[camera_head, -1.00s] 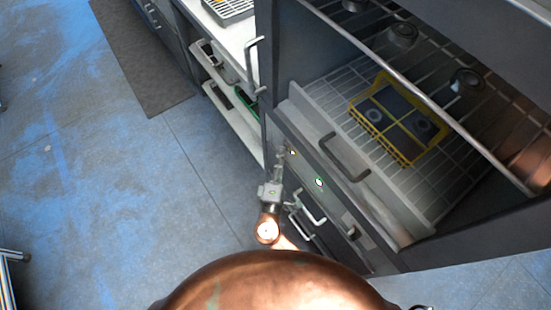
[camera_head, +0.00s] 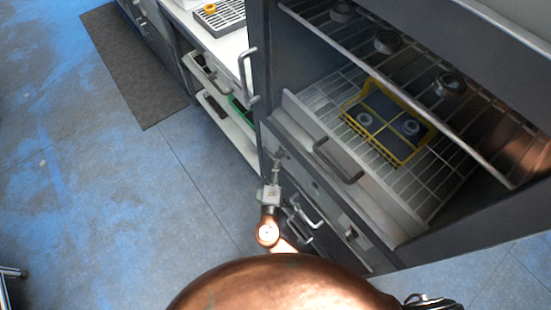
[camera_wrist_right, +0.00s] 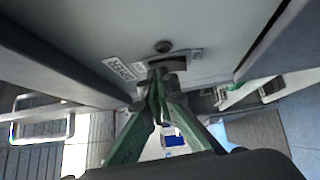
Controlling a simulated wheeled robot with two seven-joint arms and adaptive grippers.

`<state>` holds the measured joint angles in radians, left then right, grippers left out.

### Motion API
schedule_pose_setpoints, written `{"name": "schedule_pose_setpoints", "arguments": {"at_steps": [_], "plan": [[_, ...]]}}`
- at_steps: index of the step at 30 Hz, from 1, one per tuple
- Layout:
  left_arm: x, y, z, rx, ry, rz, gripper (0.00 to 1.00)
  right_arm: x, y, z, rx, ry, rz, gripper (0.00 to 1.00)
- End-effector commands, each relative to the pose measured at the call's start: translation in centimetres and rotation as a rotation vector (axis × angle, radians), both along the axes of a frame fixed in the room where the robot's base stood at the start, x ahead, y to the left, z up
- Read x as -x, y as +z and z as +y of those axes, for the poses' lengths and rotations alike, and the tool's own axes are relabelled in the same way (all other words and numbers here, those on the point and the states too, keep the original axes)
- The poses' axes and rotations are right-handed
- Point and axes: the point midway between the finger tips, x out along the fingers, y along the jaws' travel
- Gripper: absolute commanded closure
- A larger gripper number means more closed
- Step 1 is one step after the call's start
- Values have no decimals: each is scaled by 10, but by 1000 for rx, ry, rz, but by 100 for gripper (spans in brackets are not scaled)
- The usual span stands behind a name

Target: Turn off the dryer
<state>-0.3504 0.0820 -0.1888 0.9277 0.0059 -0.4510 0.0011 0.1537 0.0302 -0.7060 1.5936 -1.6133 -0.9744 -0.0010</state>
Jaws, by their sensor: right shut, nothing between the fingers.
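The dryer (camera_head: 255,80) is a dark grey cabinet with wire shelves, and its control panel (camera_head: 300,171) runs along the front below the open chamber. My right gripper (camera_head: 277,163) is shut and empty, with its fingertips at the left end of this panel. In the right wrist view the fingertips (camera_wrist_right: 160,75) are at a dark recessed switch (camera_wrist_right: 170,63), beside a label reading DRYER (camera_wrist_right: 120,68). A dark round knob or lamp (camera_wrist_right: 163,46) sits just above. The fingers partly hide the switch, and I cannot tell its position. The panel lights look unlit. My left gripper is out of view.
A yellow tray (camera_head: 372,87) with round parts lies on the dryer's lower rack. More round parts (camera_head: 388,41) sit on the upper shelf. A handled front plate (camera_head: 335,160) sticks out above my gripper. A white counter unit (camera_head: 235,50) stands left; open floor (camera_head: 110,210) lies beyond.

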Motion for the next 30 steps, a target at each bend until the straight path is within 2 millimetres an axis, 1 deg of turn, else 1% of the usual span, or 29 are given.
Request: {"name": "schedule_pose_setpoints", "arguments": {"at_steps": [5, 7, 8, 10, 15, 18, 21, 25, 30], "plan": [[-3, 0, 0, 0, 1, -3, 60, 9, 3, 22, -2, 4, 1, 100], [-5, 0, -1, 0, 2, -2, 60, 15, 6, 35, -4, 4, 0, 100], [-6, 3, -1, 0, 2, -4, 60, 22, 7, 36, 0, 3, 2, 100], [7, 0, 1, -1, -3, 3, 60, 39, 10, 38, 0, 4, 0, 100], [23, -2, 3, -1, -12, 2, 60, 75, 14, 46, 0, 4, -1, 100], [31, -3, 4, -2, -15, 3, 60, 91, 16, 50, 0, 4, -1, 100], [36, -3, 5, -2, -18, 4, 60, 103, 17, 52, 1, 3, -2, 100], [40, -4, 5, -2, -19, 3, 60, 110, 17, 54, 0, 4, -3, 100], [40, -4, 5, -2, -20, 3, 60, 112, 17, 55, 0, 4, -3, 100]]}}
